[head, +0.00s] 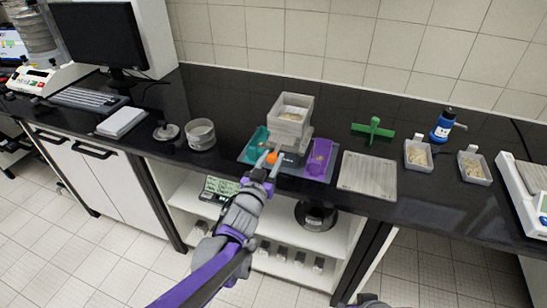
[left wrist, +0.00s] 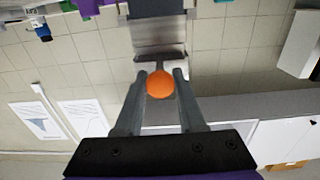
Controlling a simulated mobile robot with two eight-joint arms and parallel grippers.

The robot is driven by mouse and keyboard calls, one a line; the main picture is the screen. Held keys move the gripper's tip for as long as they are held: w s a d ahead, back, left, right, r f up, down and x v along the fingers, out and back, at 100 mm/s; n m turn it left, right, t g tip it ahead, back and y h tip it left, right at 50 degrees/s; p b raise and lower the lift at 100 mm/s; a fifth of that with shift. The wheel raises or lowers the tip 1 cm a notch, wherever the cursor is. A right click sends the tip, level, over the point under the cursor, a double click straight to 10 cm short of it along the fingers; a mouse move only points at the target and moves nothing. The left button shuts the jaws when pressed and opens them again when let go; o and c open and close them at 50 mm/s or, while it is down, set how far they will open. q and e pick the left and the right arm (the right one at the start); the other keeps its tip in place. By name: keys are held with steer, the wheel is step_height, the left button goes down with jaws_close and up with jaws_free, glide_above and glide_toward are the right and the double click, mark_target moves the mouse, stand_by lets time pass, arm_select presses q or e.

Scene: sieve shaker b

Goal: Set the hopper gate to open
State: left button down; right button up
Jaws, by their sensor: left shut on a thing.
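The hopper (head: 291,113) is a grey square box with pale material in it, on a stand at the middle of the dark bench. An orange round knob (head: 271,157) shows at its front, low down. My left gripper (head: 268,162) reaches it from the front and is shut on the knob. In the left wrist view the knob (left wrist: 160,84) sits between the two fingertips, with a grey metal plate behind it. I cannot tell from these views how far the gate is open.
A teal tray (head: 257,143) and a purple tray (head: 319,160) flank the hopper stand. A pale board (head: 367,175), a green cross-shaped piece (head: 373,130) and a blue-topped bottle (head: 441,126) stand to the right. A round sieve (head: 201,134) stands to the left.

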arm_select(q)
steer(key=c, duration=0.5)
jaws_free()
steer(key=shift+s, duration=0.2)
steer(key=b+v, duration=0.1)
steer(key=v, duration=1)
steer(key=shift+w+a, duration=0.1)
steer(key=s+a+f+n+g+y+p, duration=0.1)
steer(key=s+a+f+n+g+y, duration=0.15)
steer(key=a+y, duration=0.35)
steer(key=s+a+f+g+p, duration=0.1)
steer(key=s+a+f+g, duration=0.2)
steer(key=s, duration=0.7)
steer(key=s+a+f+n+g+p, duration=0.1)
steer(key=s+a+f+g, duration=0.2)
steer(key=s, duration=0.7)
step_height(320, 180, down, 3)
steer(key=g, duration=0.3)
steer(key=shift+a+r+p, duration=0.2)
steer(key=shift+r+p, duration=0.05)
steer(key=shift+p, duration=0.05)
